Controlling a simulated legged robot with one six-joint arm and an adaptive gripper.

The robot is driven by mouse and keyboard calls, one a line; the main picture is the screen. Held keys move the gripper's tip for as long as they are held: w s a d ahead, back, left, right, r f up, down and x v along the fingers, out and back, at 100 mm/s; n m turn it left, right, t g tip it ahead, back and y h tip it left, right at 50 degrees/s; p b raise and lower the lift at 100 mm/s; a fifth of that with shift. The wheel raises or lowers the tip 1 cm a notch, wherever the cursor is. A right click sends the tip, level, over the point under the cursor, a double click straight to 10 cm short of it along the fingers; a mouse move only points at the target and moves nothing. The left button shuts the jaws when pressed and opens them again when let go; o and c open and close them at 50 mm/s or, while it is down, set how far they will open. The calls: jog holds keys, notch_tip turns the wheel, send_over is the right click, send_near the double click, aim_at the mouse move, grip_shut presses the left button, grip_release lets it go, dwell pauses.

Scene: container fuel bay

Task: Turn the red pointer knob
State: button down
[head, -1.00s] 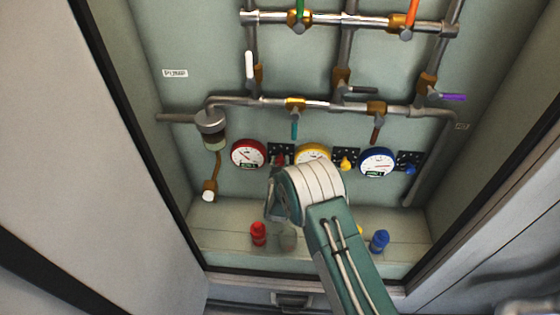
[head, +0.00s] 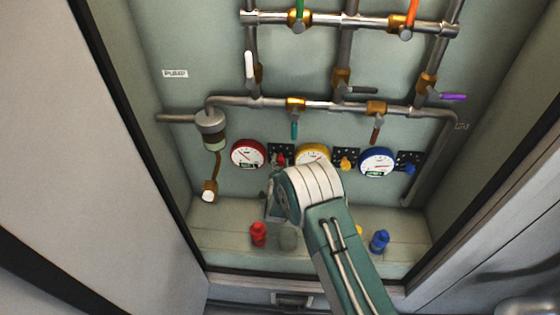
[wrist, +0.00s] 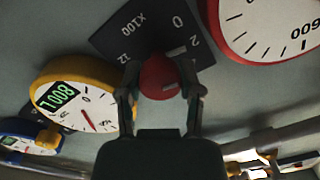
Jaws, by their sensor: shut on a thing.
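The red pointer knob (wrist: 158,78) sits on a black dial plate (wrist: 138,28) marked with numbers and "x100". In the wrist view my gripper (wrist: 160,92) has one finger on each side of the knob and is shut on it.
A yellow gauge (head: 312,155) and a blue gauge (head: 377,162) stand to the right, with yellow (head: 346,163) and blue (head: 410,168) knobs. Pipes with valve levers run above. A red bottle-like object (head: 258,234) and a blue one (head: 379,241) stand on the ledge.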

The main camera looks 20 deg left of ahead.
jog(key=m, duration=0.3)
jog(key=shift+a+m, duration=0.1)
jog(key=shift+m, duration=2.2)
jog(key=shift+c, duration=1.3)
grip_release()
jog(key=shift+s, duration=0.1)
jog(key=v, duration=1.1)
jog(key=shift+s, duration=0.4)
jog(key=shift+s+a+f, duration=0.1)
jog(key=shift+f, duration=0.05)
